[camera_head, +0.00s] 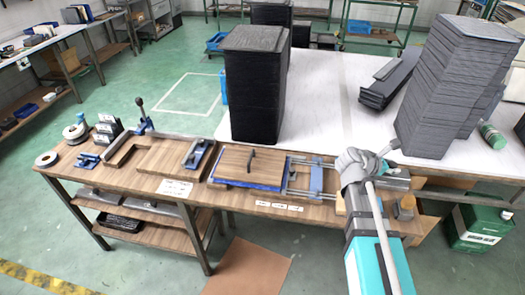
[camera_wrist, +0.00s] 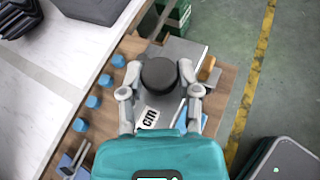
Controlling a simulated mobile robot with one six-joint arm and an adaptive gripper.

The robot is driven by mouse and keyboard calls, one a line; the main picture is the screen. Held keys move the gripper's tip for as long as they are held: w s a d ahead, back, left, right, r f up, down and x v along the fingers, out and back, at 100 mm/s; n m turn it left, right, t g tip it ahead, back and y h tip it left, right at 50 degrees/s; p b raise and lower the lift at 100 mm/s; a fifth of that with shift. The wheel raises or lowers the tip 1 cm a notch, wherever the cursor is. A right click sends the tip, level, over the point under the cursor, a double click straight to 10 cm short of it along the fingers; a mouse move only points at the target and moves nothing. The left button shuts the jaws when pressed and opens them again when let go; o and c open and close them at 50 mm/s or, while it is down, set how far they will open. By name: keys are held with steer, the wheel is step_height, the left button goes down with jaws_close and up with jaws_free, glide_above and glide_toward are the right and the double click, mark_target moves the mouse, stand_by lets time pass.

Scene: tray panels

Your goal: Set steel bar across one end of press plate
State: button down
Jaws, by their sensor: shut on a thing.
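My gripper (camera_head: 357,160) is at the right end of the wooden bench. In the wrist view its two fingers (camera_wrist: 159,88) close on a dark round knob (camera_wrist: 159,73). The knob appears to belong to the grey steel bar (camera_head: 397,183), which shows beyond the fingers in the wrist view (camera_wrist: 187,50). I cannot tell whether the bar touches the bench. The press plate, a wooden board (camera_head: 232,160) with a dark handle, lies left of my gripper on a blue-edged base. My gripper is apart from the plate.
A tall black stack (camera_head: 255,95) stands behind the plate. Another dark stack (camera_head: 455,85) stands on the white table (camera_head: 335,100) at right. A blue clamp (camera_head: 197,153), a grey angled bar (camera_head: 125,150) and tape rolls occupy the bench's left part. A small grey block (camera_head: 405,207) sits near my gripper.

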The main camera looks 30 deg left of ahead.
mark_target(391, 164)
steer(key=shift+r+p, duration=1.35)
steer(key=shift+r, duration=0.45)
steer(key=shift+a, duration=0.1)
